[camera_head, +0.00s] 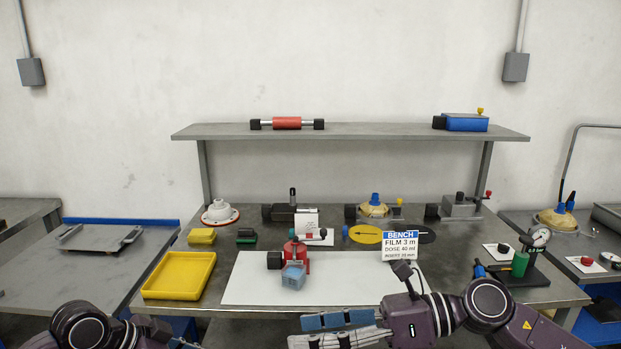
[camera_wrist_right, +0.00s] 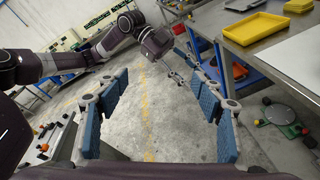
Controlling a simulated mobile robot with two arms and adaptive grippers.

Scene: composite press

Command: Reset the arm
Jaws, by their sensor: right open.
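My right gripper (camera_head: 298,332) is low at the front edge of the bench, its blue-padded fingers pointing left. In the right wrist view my right gripper (camera_wrist_right: 157,105) is open, with only bare floor between its fingers. My left arm comes in at the bottom left of the head view. Only a sliver of my left gripper (camera_head: 184,343) shows there, cut off by the frame. The right wrist view also shows my left gripper (camera_wrist_right: 175,72), small and empty-looking; its opening is unclear.
The bench holds a white mat (camera_head: 245,285), a yellow tray (camera_head: 178,275), a red fixture with a blue block (camera_head: 293,276), and a BENCH sign (camera_head: 400,246). A dial gauge stand (camera_head: 538,238) stands at right. A shelf (camera_head: 350,131) spans the back. Floor (camera_wrist_right: 150,130) lies below my right gripper.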

